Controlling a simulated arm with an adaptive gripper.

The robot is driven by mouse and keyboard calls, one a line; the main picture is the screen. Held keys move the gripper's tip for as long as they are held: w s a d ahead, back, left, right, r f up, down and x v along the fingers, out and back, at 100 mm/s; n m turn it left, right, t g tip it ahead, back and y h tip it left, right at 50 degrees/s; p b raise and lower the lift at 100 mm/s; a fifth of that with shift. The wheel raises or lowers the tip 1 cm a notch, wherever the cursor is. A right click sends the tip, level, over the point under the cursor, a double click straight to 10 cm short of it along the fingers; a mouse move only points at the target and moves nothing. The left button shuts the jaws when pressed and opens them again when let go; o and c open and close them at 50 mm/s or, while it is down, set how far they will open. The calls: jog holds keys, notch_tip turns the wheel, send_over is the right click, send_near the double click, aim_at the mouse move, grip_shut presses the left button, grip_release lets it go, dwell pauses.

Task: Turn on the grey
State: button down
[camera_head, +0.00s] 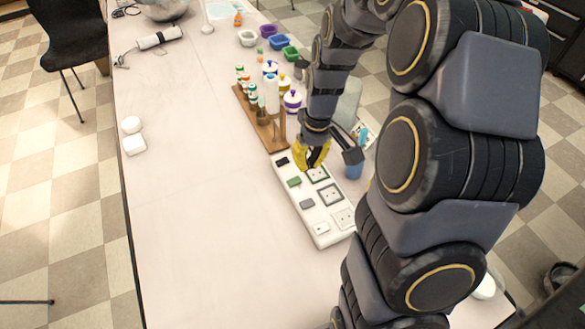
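A white power strip (301,219) lies on the table with a column of coloured switches on its left side and sockets on its right. The grey switch (307,203) is third from the far end, between the green switch (294,182) and the white switch (321,228). The black switch (282,161) is at the far end. I cannot tell whether the grey switch is on or off. My gripper (313,160), with yellow fingers, is over the far end of the strip, beyond the grey switch. Its finger opening is too small and dark to judge.
A wooden rack (263,130) with several bottles stands just beyond the strip. A blue cup (353,166) is at the right. Small coloured bowls (279,41) sit farther back. The table left of the strip is clear.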

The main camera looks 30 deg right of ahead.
aim_at(304, 203)
jog(key=shift+w+d+f, duration=0.35)
jog(key=shift+d+f, duration=0.2)
jog(key=shift+d, duration=0.05)
jog(key=shift+w+d+f, duration=0.3)
jog(key=shift+d+f, duration=0.2)
jog(key=shift+d, duration=0.05)
jog(key=f, duration=0.4)
jog(key=a+f, duration=0.1)
jog(key=f, duration=0.9)
jog(key=shift+a, duration=0.4)
